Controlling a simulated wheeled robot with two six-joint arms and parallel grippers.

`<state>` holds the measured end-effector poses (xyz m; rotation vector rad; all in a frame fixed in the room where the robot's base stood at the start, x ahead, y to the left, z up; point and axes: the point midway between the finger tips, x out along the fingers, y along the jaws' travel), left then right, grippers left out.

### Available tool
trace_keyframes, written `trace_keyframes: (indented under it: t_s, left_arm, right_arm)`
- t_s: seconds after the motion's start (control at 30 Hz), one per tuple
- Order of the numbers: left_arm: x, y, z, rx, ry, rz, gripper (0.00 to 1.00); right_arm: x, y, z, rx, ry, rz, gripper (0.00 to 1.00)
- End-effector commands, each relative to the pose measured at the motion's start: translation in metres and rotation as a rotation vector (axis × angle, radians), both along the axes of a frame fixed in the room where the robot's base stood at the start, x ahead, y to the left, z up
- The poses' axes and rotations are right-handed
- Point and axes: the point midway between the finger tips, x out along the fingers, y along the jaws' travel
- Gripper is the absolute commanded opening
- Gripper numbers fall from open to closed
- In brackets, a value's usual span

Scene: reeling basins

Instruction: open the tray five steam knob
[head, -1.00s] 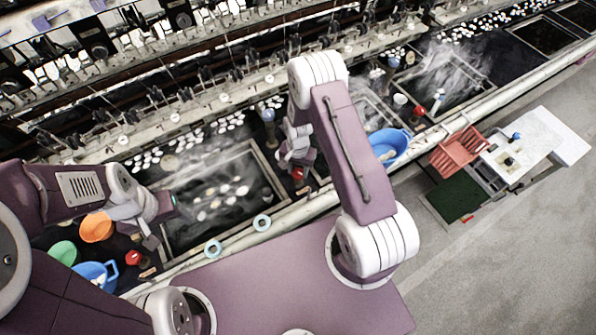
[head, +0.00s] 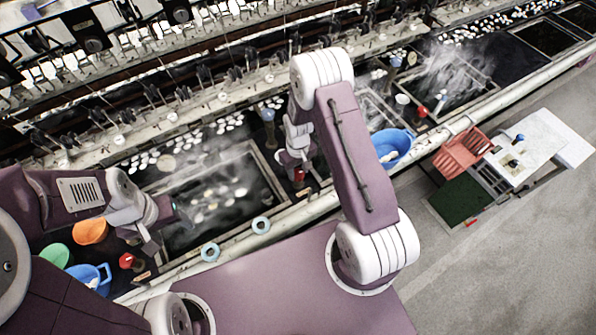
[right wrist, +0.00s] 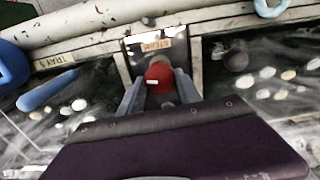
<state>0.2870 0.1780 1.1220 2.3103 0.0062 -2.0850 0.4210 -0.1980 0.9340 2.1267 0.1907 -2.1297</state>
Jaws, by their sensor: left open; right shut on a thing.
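The red steam knob (right wrist: 158,77) sits on a metal strip below a tan "STEAM" label (right wrist: 156,45) in the right wrist view. A "TRAY 5" label (right wrist: 54,62) is on the rim to its left. My right gripper (right wrist: 161,88) is shut on this knob, one finger on each side; a small white mark shows on the knob's face. In the head view the knob (head: 299,175) shows just below my right gripper, mostly covered by it. My left gripper (head: 162,226) is open and empty above the left end of the near steaming basin.
The near basin (head: 268,178) holds pale cocoons under steam. Another red knob (head: 126,260) stands near blue, orange and green bowls at left. A blue tub (head: 408,146) is right of my right arm.

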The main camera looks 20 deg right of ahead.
Motion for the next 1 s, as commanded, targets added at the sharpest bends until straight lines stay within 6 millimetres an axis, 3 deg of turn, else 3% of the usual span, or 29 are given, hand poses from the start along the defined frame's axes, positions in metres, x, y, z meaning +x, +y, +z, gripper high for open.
trace_keyframes:
  t_s: [0.4, 0.93, 0.97, 1.0]
  left_arm:
    - [-0.0001, 0.0, -0.0043, 0.0, 0.0, 0.0, 0.62]
    - [0.0, 0.0, -0.0045, 0.0, 0.0, 0.0, 0.62]
    - [0.0, 0.0, -0.0045, 0.0, 0.0, 0.0, 0.62]
    - [0.0, 0.0, -0.0045, 0.0, 0.0, 0.0, 0.62]
  right_arm:
    - [0.0008, -0.0003, 0.001, 0.0, -0.002, 0.166, 0.0]
    - [0.001, -0.0003, 0.0014, 0.0, -0.002, 0.188, 0.0]
    - [0.001, -0.0003, 0.0014, 0.0, -0.002, 0.188, 0.43]
    - [0.001, -0.0004, 0.0014, 0.0, -0.002, 0.188, 0.54]
